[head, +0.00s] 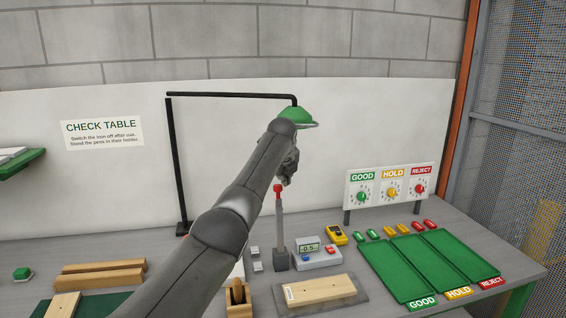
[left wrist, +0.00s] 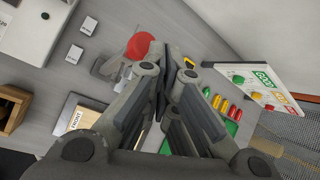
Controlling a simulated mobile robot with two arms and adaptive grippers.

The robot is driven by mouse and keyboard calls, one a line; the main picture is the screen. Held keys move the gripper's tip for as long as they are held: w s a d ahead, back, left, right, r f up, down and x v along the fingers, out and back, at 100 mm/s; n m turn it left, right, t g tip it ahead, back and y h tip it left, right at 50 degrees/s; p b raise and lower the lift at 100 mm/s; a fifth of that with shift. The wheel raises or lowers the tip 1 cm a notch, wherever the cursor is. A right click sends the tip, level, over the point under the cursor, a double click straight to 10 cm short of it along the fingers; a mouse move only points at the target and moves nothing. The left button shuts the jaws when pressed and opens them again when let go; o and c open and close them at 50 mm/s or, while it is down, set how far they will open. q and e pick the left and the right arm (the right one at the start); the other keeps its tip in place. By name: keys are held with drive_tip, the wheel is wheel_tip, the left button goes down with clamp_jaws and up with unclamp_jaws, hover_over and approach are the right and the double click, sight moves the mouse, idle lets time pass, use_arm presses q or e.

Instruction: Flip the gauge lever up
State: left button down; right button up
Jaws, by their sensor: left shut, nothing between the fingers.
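The gauge lever (head: 279,220) is a grey shaft with a red knob (head: 278,188) on top. It stands close to upright on a dark base beside the gauge box (head: 318,257), whose display reads 0.5. My left gripper (head: 284,181) is shut and empty, right by the red knob at its upper right. In the left wrist view the red knob (left wrist: 139,46) shows just left of the shut fingertips (left wrist: 165,50). I cannot tell whether they touch. My right gripper is in neither view.
A board (head: 320,290) lies on a grey plate in front of the gauge. Green trays (head: 400,270) and the GOOD, HOLD, REJECT sign (head: 390,176) are at the right. A green lamp (head: 299,116) hangs behind my arm. Wooden blocks (head: 100,270) lie at the left.

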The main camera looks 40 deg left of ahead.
use_arm(q)
drive_tip(key=v, duration=0.9)
idle(0.4)
